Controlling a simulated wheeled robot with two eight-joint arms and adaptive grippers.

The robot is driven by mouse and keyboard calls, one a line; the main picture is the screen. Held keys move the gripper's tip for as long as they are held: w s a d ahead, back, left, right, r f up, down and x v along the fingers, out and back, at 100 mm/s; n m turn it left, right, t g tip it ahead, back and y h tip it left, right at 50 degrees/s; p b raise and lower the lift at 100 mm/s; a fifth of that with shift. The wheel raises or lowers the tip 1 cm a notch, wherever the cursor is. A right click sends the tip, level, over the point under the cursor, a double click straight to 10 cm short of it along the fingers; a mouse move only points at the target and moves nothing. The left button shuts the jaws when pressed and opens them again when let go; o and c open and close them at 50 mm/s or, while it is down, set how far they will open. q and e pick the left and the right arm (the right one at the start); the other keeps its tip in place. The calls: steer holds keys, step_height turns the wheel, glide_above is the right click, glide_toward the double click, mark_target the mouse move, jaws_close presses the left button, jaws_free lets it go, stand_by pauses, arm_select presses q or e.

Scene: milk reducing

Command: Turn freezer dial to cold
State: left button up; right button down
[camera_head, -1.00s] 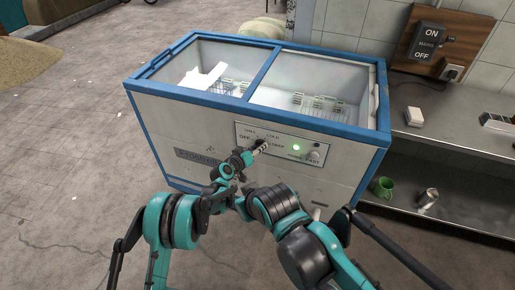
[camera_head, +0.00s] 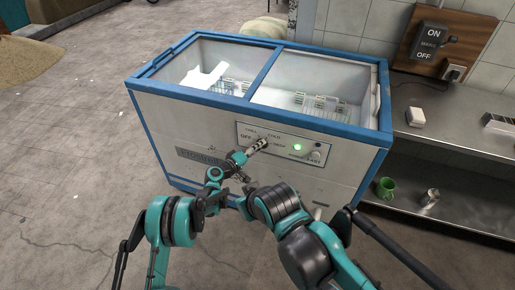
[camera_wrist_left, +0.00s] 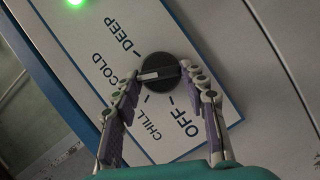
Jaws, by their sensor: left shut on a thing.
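The freezer dial (camera_wrist_left: 168,84) is a round black knob on a white control panel (camera_head: 280,134) on the freezer's front. In the left wrist view its white pointer line points left, toward the COLD mark, between the DEEP and CHILL labels. My left gripper (camera_head: 260,145) is at the dial. In the left wrist view its two fingers (camera_wrist_left: 162,82) stand on either side of the knob and are shut on it. The fingertips partly cover the knob's sides and the mark by COLD. My right gripper is not in view.
A green light (camera_head: 296,147) glows right of the dial, with another knob (camera_head: 315,157) beyond it. The freezer (camera_head: 180,120) has a blue frame and glass top. A metal shelf (camera_head: 460,150) with a green mug (camera_head: 385,188) stands at the right. Open floor lies left.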

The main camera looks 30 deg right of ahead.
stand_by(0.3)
arm_select(q)
steer(key=o, duration=1.2)
steer(key=shift+c, duration=0.2)
steer(key=shift+a, duration=0.15)
steer(key=v, duration=1.1)
steer(key=shift+a, duration=0.35)
steer(key=shift+s, duration=0.1)
